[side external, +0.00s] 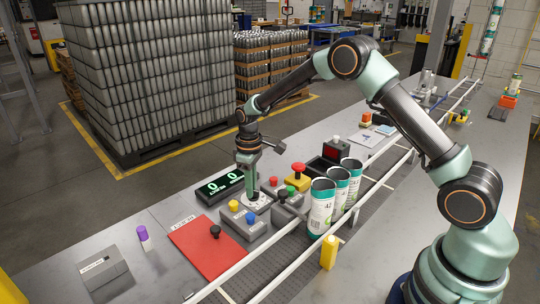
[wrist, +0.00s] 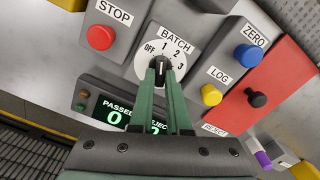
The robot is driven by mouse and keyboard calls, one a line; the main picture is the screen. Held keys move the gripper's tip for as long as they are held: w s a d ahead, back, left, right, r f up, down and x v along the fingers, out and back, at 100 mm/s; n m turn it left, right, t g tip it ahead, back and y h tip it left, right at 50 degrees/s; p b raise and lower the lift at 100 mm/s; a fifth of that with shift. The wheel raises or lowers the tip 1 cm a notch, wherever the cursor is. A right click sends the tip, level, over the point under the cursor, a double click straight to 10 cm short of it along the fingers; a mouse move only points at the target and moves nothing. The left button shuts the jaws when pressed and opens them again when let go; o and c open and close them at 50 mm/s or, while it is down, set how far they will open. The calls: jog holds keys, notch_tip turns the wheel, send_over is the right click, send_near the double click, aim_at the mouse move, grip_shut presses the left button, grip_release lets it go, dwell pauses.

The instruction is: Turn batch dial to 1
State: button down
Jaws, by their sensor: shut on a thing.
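The batch dial (wrist: 160,62) is a small dark knob on a white plate marked OFF, 1, 2 and 3, under a BATCH label. My gripper (wrist: 160,72) has its two green fingers shut on the knob, one on each side. The knob's white mark points roughly up toward the 1, but it is too small to read exactly. In the side external view my gripper (side external: 250,188) reaches straight down onto the white dial plate (side external: 260,204), and the knob is hidden by the fingers.
A red STOP button (wrist: 100,37) is left of the dial. A blue ZERO button (wrist: 248,55) and yellow LOG button (wrist: 211,95) are right. A green-digit display (wrist: 115,115) is close by. A red reject panel (side external: 205,250) and printed cans (side external: 321,205) flank the controls.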

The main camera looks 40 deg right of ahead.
jog(key=shift+m, duration=0.5)
jog(key=c, duration=0.9)
grip_release()
jog(key=shift+r, duration=0.15)
jog(key=shift+r, duration=5.95)
